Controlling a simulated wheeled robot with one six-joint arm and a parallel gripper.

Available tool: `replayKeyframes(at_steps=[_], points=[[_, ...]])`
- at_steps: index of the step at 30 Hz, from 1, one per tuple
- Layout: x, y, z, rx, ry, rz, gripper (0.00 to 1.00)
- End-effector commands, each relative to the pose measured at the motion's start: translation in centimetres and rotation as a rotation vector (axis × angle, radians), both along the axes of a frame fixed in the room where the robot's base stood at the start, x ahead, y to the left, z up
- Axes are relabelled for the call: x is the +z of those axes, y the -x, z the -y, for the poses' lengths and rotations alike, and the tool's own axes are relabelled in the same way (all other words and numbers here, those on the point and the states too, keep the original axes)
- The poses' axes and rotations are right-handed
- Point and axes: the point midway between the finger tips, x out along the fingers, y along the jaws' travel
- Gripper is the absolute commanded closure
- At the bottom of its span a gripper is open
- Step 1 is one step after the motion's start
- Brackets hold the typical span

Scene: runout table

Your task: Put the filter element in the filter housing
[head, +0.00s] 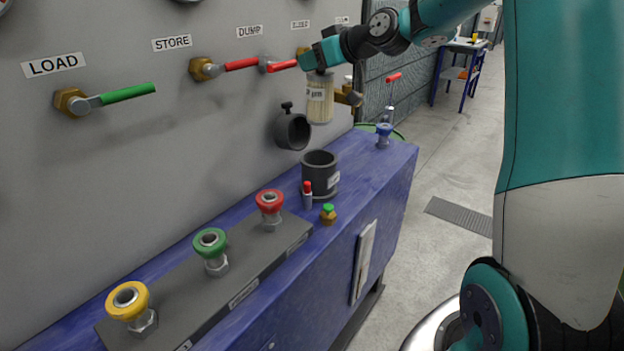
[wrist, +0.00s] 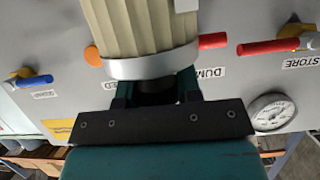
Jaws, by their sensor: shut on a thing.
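The filter element (head: 320,98) is a cream pleated cylinder with a white label. My gripper (head: 322,68) is shut on its top end and holds it upright in the air, in front of the grey panel. In the wrist view the filter element (wrist: 145,25) fills the upper middle, with a silver end ring next to my gripper (wrist: 157,95). The filter housing (head: 320,176) is a dark open-topped cup with a white label, standing on the blue bench. The filter element hangs above the housing's level, apart from it. The inside bottom of the housing is hidden.
A black round clamp or port (head: 292,131) sticks out of the panel near the housing. A red-capped small bottle (head: 307,195) and a green-topped brass fitting (head: 328,214) stand close in front of the housing. Red-handled valves (head: 240,65) line the panel.

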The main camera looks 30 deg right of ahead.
Motion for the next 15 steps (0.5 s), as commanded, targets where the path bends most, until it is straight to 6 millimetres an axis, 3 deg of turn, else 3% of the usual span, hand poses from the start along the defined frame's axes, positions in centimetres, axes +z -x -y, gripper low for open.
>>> replayKeyframes(at_steps=[5, 15], points=[[-2.1, 0.2, 0.5, -0.008, -0.004, -0.005, 1.00], [-11.5, 0.5, 1.4, -0.020, -0.006, -0.007, 1.00]])
